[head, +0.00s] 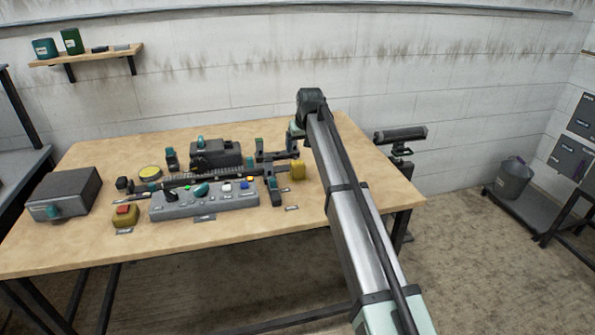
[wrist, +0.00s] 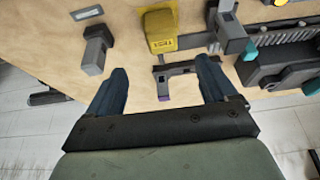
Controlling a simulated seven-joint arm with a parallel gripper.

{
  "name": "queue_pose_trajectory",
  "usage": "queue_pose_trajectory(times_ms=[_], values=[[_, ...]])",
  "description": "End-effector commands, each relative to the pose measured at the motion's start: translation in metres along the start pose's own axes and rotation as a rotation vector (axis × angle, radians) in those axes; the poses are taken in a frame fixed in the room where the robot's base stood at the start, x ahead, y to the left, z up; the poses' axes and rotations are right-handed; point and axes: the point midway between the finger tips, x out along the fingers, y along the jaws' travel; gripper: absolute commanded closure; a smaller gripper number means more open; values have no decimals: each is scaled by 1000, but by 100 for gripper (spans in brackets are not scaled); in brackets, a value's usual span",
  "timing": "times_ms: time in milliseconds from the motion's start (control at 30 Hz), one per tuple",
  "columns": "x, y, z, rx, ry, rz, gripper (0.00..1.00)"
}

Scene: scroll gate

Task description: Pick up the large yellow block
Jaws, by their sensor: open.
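A yellow block (head: 298,169) stands on the wooden table, right of the grey control panel and left of my arm. Neither finger touches the block. In the head view my fingers are not clearly visible at the arm's far end.
A dark bracket (wrist: 176,70) shows between my fingers. A dark grey post (wrist: 96,50) is left of the block, and a dark fixture (wrist: 229,28) is close on its right. A yellow box with a red button (head: 125,217) sits left of the control panel (head: 205,200).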

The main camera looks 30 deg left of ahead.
Motion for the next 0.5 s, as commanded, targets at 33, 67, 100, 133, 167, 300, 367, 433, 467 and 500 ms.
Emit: queue_pose_trajectory(times_ms=[33, 67, 100, 133, 167, 300, 367, 433, 467, 500], values=[[1, -2, -1, -3, -4, 1, 15], [3, -2, -1, -4, -5, 1, 15], [5, -2, 0, -4, -6, 1, 15], [8, -2, 0, -4, -6, 1, 15], [11, -2, 0, -3, -6, 1, 15], [30, -2, 0, -3, -5, 0, 15], [41, -2, 0, -2, -6, 0, 15], [54, -2, 0, -2, -5, 0, 15], [59, -2, 0, -2, -5, 0, 15], [65, -2, -1, -2, -5, 0, 15]])
